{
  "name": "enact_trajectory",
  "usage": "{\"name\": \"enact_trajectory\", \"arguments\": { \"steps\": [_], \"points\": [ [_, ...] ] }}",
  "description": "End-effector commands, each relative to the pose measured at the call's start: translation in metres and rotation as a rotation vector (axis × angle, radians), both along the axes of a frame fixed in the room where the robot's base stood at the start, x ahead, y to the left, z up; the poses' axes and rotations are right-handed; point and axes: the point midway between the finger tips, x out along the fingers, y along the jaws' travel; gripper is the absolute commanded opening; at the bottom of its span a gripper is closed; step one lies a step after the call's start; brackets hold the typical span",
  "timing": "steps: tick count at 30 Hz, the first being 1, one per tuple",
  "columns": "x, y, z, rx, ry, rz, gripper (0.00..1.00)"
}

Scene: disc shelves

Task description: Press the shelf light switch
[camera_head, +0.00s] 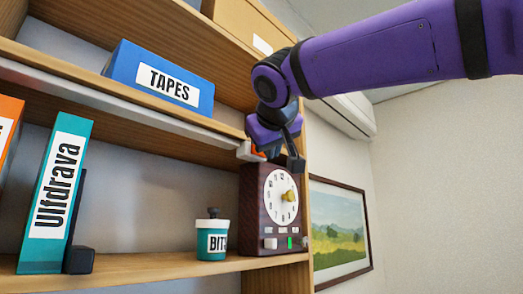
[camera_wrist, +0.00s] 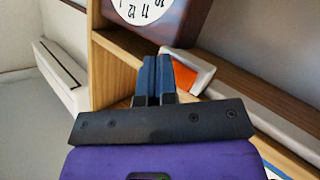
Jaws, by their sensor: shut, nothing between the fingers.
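The shelf light switch is an orange rocker (camera_wrist: 184,76) in a white housing (camera_wrist: 200,66), just right of my fingers in the wrist view. In the head view the white housing (camera_head: 245,151) sits at the right end of the light strip under the upper shelf, with a sliver of orange showing beside my gripper. My gripper (camera_head: 271,152) is shut and empty, right at the switch. In the wrist view its closed fingers (camera_wrist: 154,64) partly cover the rocker's left side. I cannot tell whether they touch it.
A dark brown clock box (camera_head: 253,205) stands on the lower shelf just below my gripper. A teal jar (camera_head: 212,240), a teal binder (camera_head: 57,190) and a black bookend (camera_head: 79,258) stand left of it.

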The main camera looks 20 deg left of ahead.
Motion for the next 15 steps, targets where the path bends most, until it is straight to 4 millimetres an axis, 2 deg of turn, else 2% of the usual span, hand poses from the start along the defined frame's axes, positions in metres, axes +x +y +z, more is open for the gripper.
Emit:
{"name": "enact_trajectory", "arguments": {
  "steps": [9, 15],
  "points": [
    [0.000, -0.002, 0.000, -0.001, 0.000, -0.001, 0.00],
    [-0.006, -0.017, 0.000, 0.001, -0.001, -0.002, 0.00]
  ]
}}
